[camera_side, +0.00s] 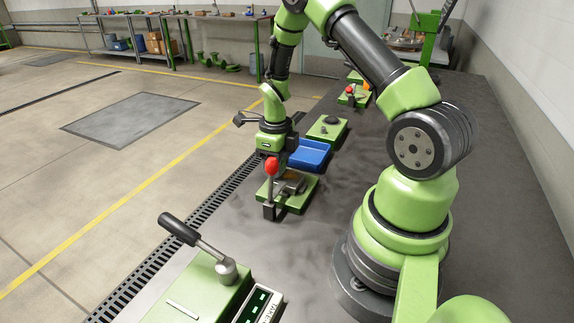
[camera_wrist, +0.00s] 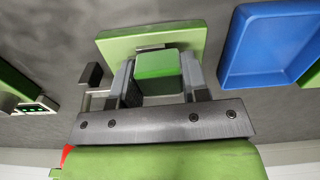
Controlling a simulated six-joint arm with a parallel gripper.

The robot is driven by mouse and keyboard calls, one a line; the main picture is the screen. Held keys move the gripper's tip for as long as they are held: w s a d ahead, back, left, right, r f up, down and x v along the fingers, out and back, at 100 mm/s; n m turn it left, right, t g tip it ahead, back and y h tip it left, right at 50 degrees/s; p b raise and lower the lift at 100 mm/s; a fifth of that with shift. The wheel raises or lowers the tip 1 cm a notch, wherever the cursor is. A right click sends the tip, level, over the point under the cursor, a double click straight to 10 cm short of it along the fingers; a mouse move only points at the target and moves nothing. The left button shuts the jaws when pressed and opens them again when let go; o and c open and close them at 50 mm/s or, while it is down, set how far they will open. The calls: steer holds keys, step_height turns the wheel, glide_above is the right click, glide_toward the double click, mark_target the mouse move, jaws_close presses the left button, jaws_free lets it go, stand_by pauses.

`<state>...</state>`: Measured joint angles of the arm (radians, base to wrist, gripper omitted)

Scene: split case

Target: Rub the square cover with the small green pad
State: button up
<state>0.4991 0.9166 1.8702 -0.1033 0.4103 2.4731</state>
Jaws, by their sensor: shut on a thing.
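The small green pad (camera_wrist: 158,68) is held between the two fingers of my gripper (camera_wrist: 158,80) in the wrist view. My gripper also shows in the side view (camera_side: 284,170), low over a green base plate (camera_side: 300,203). A flat metallic square (camera_side: 292,184), which looks like the square cover, lies on that base under my gripper. In the wrist view only a thin grey edge of it shows (camera_wrist: 151,47) past the pad. The pad hides most of the cover, and I cannot tell whether they touch.
A red-knobbed lever (camera_side: 271,167) stands close beside my gripper. A blue tray (camera_side: 310,153) sits just behind and right; it also shows in the wrist view (camera_wrist: 232,60). A green block with a dark top (camera_side: 327,129) stands farther back. A black-handled lever box (camera_side: 200,290) is in front.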

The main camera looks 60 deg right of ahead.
mark_target(305, 185)
steer(key=shift+s, duration=3.55)
step_height(305, 185, up, 8)
steer(key=shift+r, duration=0.15)
